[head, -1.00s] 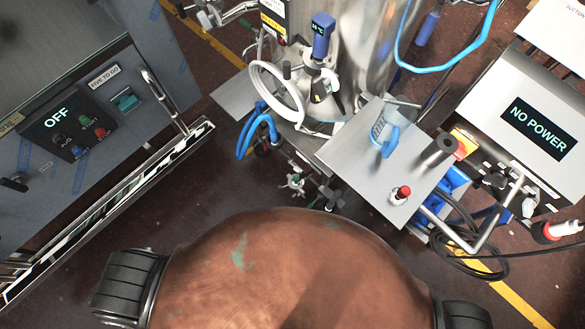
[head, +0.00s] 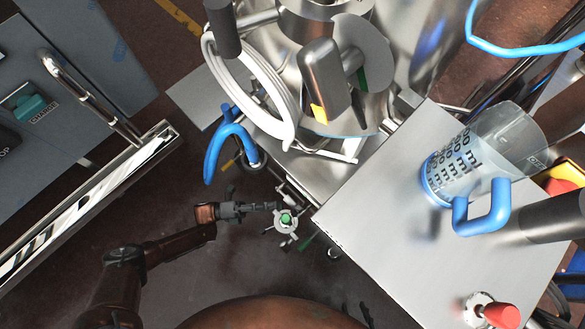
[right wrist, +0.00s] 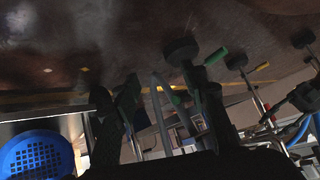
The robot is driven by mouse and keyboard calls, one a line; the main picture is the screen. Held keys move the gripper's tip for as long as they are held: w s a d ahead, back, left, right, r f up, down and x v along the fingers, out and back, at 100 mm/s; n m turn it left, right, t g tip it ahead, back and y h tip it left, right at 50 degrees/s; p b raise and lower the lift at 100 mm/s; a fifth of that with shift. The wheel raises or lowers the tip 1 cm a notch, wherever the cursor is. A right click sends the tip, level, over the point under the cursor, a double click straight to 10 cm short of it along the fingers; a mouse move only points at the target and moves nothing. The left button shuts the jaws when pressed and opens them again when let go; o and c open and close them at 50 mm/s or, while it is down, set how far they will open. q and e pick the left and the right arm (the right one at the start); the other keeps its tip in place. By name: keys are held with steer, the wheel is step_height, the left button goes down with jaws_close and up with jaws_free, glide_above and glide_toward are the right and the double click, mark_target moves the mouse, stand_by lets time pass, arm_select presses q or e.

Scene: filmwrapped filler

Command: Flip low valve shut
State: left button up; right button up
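The low valve (head: 286,220) is a small round metal fitting with a green centre, low beside the steel equipment in the head view. My left arm comes in from the left. My left gripper (head: 262,207) points right, with its tips right by the valve's upper left side. I cannot tell whether they touch it, or how far the fingers are apart. In the right wrist view, my right gripper (right wrist: 160,100) shows two dark fingers with green parts, spread with a gap between them. I make out nothing held there. The right wrist view is dark.
A steel table (head: 385,235) with a clear blue-handled jug (head: 470,165) and a red knob (head: 500,315) stands to the right. A white coiled hose (head: 250,95) and a blue hose (head: 222,145) hang above the valve. A steel cabinet rail (head: 85,205) runs along the left.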

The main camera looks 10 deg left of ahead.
mark_target(289, 200)
arm_select(q)
steer(key=d+r+m+g, duration=0.1)
steer(key=d, duration=0.1)
steer(key=w+d+r+m+g+h+b, duration=0.1)
steer(key=d+r+m, duration=0.1)
steer(key=d+r+m+h+b, duration=0.1)
steer(key=r, duration=0.1)
steer(key=shift+w+d+m+g, duration=0.3)
steer(key=shift+w+d+g, duration=0.05)
steer(key=shift+d+g, duration=0.05)
steer(key=shift+c, duration=0.5)
jaws_close()
